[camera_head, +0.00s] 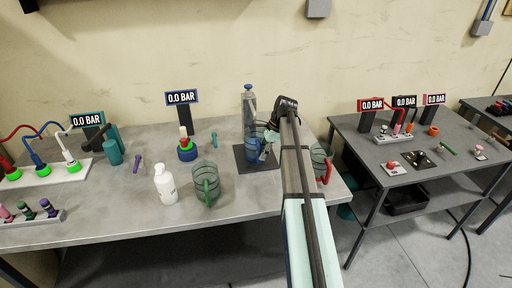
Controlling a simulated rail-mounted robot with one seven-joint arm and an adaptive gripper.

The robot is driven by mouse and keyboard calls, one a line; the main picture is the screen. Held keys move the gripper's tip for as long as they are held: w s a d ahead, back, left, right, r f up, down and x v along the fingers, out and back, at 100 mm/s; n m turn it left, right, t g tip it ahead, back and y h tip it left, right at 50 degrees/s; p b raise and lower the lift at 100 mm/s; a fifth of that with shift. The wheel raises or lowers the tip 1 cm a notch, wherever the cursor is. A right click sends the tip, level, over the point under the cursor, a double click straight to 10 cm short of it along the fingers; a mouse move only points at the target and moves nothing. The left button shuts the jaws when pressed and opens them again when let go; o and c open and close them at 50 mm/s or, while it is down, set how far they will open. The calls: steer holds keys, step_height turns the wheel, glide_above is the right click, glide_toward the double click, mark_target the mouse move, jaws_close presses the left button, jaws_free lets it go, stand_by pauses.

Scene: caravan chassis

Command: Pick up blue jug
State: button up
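A clear jug with blue parts, which looks like the blue jug (253,150), stands on a dark square plate on the grey workbench, left of my arm. A tall clear bottle with a blue cap (248,103) rises at the same spot; I cannot tell if it stands in or behind the jug. My gripper (266,148) points down at the jug's right side, very close to it. The fingers are small and partly hidden, so I cannot tell whether they touch the jug or are open or shut.
A green jug (206,184) and a white bottle (165,184) stand left at the front. A red-handled jug (321,166) stands right of my arm, partly hidden by it. A second grey table (364,147) with small parts is further right. The bench's front middle is clear.

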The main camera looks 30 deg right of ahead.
mark_target(259, 165)
steer(key=shift+p+x, duration=0.4)
steer(key=shift+x, duration=1.25)
jaws_close()
steer(key=shift+r, duration=0.1)
steer(key=shift+r, duration=0.1)
